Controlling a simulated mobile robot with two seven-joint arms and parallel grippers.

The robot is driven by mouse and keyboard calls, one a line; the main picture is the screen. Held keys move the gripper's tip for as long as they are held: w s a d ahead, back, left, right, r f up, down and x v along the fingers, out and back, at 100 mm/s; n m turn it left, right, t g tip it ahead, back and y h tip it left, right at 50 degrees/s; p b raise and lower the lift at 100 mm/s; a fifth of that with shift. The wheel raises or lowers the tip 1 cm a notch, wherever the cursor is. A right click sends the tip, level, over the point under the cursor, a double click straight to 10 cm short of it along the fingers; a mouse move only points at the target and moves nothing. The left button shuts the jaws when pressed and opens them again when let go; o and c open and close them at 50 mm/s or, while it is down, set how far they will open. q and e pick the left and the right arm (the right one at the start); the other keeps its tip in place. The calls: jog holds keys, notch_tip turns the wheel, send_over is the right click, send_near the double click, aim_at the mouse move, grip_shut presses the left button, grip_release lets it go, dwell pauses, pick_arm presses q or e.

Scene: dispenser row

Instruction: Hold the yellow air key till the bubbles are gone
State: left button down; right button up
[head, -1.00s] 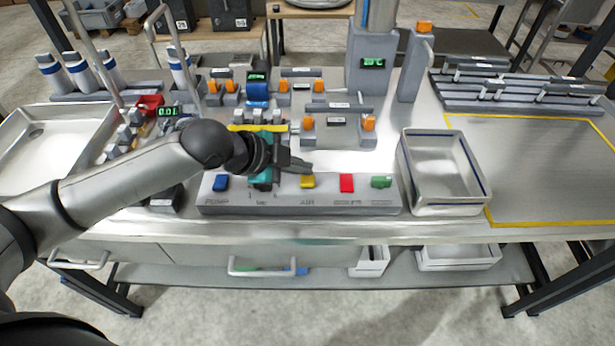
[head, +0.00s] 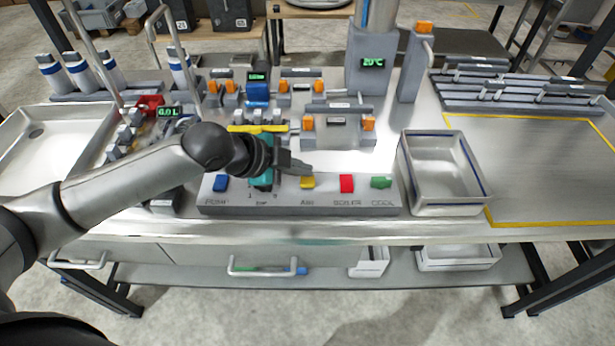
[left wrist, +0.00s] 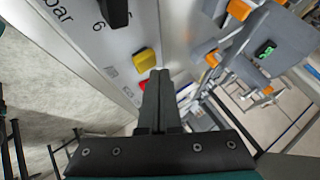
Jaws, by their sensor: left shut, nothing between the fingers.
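The yellow AIR key (head: 307,182) sits on the grey key panel (head: 330,203), between the labelled pump side and the red key. It also shows in the left wrist view (left wrist: 145,61). My left gripper (head: 308,169) is shut and empty, its fingertips just above and behind the yellow key. In the left wrist view the closed fingertips (left wrist: 158,75) are close beside the key; I cannot tell whether they touch it. No bubbles can be made out in either view. My right gripper is not in view.
A blue key (head: 220,183), a red key (head: 347,183) and a green key (head: 381,182) share the panel. Valve blocks with orange parts (head: 368,123) stand behind. An empty tray (head: 485,190) is to the right. The yellow-outlined area (head: 540,160) is clear.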

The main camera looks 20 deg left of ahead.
aim_at(302, 181)
pick_arm(q)
jog(key=shift+f, duration=0.2)
jog(key=shift+f, duration=0.65)
dwell(1.6)
jog(key=shift+r+p, duration=1.05)
jog(key=shift+r, duration=0.1)
notch_tip(302, 181, up, 5)
jog(key=p, duration=0.5)
jog(key=shift+p, duration=0.35)
